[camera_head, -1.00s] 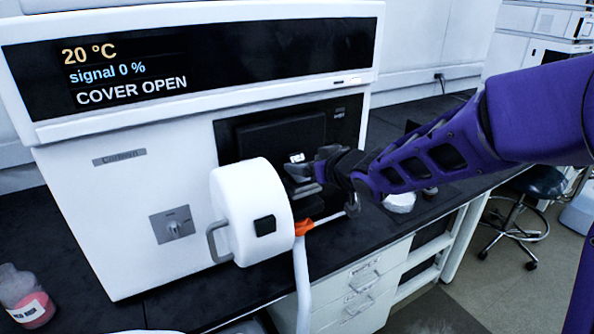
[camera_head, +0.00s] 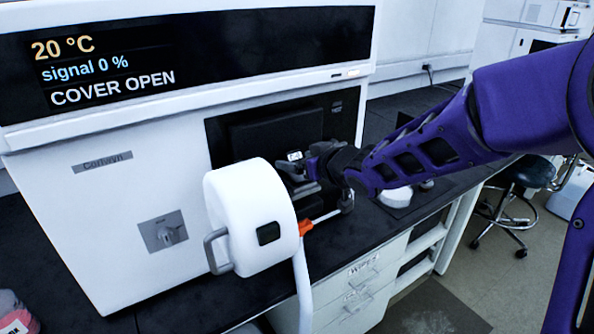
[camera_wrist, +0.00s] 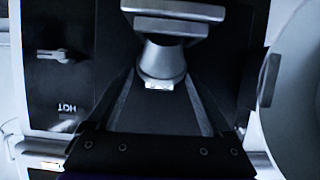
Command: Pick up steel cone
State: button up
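A grey metal cone-shaped part (camera_wrist: 162,60), likely the steel cone, shows in the wrist view inside the dark recess (camera_wrist: 118,118). Its broad end faces down in the picture, beside a small bright piece. In the head view my gripper (camera_head: 304,176) is at the black recess of the white instrument (camera_head: 95,200). The cone cannot be made out there. Whether my fingers are apart or closed on it is unclear.
The white round cover (camera_head: 245,215) with a grey handle stands open left of my gripper. The display (camera_head: 105,70) reads 20 °C, signal 0 %, COVER OPEN. The wrist view shows a HOT label (camera_wrist: 67,105). White drawers (camera_head: 365,280) and a stool (camera_head: 527,175) are right.

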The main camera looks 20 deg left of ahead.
jog(key=shift+f, duration=0.1)
grip_shut()
dwell(0.3)
jog(key=shift+s, duration=0.1)
